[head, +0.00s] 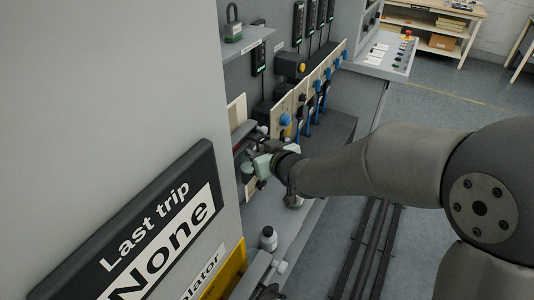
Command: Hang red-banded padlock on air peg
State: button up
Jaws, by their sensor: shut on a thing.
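My gripper (249,158) is at the panel of the machine, left of the picture's middle, at the end of my arm reaching in from the right. It is shut on a small dark thing with a red patch (238,149), which appears to be the red-banded padlock; my gripper and its pale green parts hide most of it. I cannot tell whether its shackle touches a peg. The air peg cannot be told apart here.
A row of blue knobs (285,120) on a beige strip runs along the machine just beyond my gripper. A small bottle (268,238) stands on the lower ledge. The "Last trip None" sign (150,235) is at the near left. Open floor lies to the right.

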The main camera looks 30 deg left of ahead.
jog(key=shift+a, duration=0.55)
jog(key=shift+a+f+b, duration=0.5)
jog(key=shift+a+b, duration=0.25)
jog(key=shift+b, duration=0.45)
jog(key=o, duration=1.2)
jog(key=shift+c, duration=0.2)
jog(key=shift+s, duration=0.1)
